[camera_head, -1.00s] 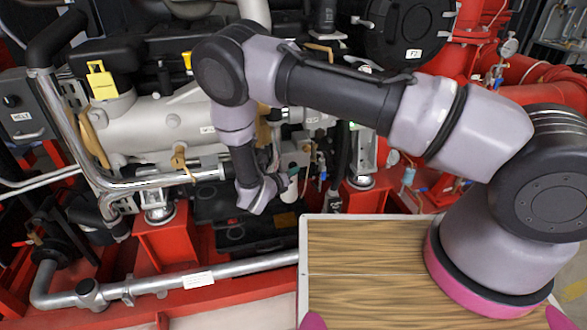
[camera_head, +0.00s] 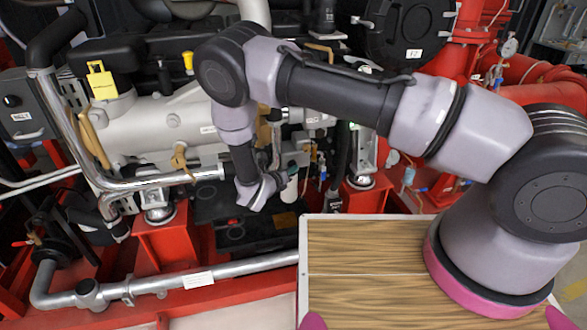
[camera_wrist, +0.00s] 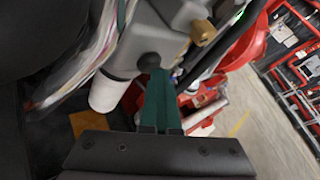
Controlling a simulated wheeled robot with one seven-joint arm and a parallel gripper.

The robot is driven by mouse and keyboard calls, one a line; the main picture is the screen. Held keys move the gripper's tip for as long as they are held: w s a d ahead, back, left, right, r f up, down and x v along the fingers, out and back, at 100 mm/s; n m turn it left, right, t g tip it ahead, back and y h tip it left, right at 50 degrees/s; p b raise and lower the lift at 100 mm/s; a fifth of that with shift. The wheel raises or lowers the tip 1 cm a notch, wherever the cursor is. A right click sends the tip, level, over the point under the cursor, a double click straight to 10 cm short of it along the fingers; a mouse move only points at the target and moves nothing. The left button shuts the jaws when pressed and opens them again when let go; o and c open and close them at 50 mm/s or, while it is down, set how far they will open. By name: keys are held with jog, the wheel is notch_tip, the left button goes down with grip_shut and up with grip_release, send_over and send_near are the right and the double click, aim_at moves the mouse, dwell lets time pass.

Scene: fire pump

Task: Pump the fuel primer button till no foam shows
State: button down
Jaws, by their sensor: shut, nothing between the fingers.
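A round black knob (camera_wrist: 149,61), which looks like the primer button, sits on a grey housing (camera_wrist: 165,40) in the wrist view. My gripper (camera_wrist: 160,76) has its green fingers shut together and empty. Their tips are at the lower edge of the knob; I cannot tell if they touch it. A white cylinder (camera_wrist: 105,92) hangs below the housing, left of the fingers. In the head view my gripper (camera_head: 289,172) is small and partly hidden beside the engine, near the white cylinder (camera_head: 290,189). No foam can be made out.
A silver pipe (camera_head: 150,181) runs left of my wrist, and another (camera_head: 215,274) lies along the red frame below. Red supports (camera_head: 365,197) stand on the right. A brass fitting (camera_wrist: 203,32) and dark hoses are close to the knob. Open floor (camera_wrist: 250,145) shows at right.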

jog(key=shift+s+d, duration=0.2)
jog(key=shift+s, duration=0.4)
jog(key=shift+s+d, duration=0.15)
jog(key=shift+s, duration=0.45)
jog(key=s, duration=0.2)
jog(key=s+d, duration=0.1)
jog(key=s, duration=0.1)
jog(key=shift+s+d, duration=0.2)
jog(key=shift+s, duration=0.2)
jog(key=shift+r, duration=0.15)
dwell(0.3)
